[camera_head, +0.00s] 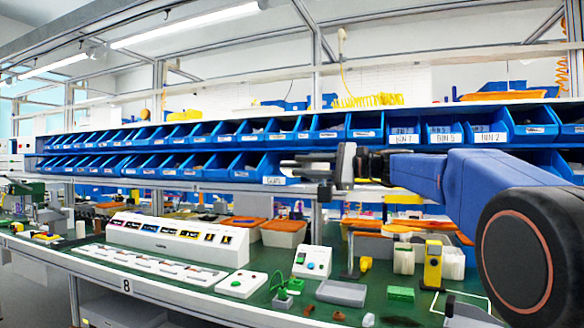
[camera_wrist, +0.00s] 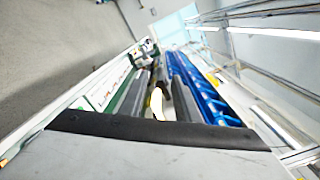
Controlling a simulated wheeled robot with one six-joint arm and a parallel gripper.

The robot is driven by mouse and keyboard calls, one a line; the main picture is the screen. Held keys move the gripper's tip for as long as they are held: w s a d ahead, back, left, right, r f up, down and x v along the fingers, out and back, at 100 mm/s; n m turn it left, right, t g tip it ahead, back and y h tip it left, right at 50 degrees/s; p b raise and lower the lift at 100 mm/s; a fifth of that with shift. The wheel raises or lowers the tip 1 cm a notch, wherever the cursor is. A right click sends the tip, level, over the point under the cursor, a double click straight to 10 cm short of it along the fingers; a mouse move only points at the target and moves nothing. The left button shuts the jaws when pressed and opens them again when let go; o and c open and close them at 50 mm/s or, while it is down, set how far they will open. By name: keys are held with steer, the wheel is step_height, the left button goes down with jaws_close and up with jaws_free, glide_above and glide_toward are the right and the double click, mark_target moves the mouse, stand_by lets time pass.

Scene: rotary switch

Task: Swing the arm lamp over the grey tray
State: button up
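The grey tray (camera_head: 341,293) lies flat on the green bench top, right of centre in the head view. A thin upright post with a level arm (camera_head: 350,256) stands behind it and may be the arm lamp; I cannot tell for sure. My gripper (camera_head: 290,169) is high above the bench, in front of the blue bins, pointing left. The tray does not show clearly there.
A yellow device (camera_head: 433,264) stands to the right, and a white console (camera_head: 178,240) to the left. Rows of blue bins (camera_head: 330,126) line the back. The air around my gripper looks free.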

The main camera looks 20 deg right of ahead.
steer(key=shift+x, duration=1.95)
jaws_close()
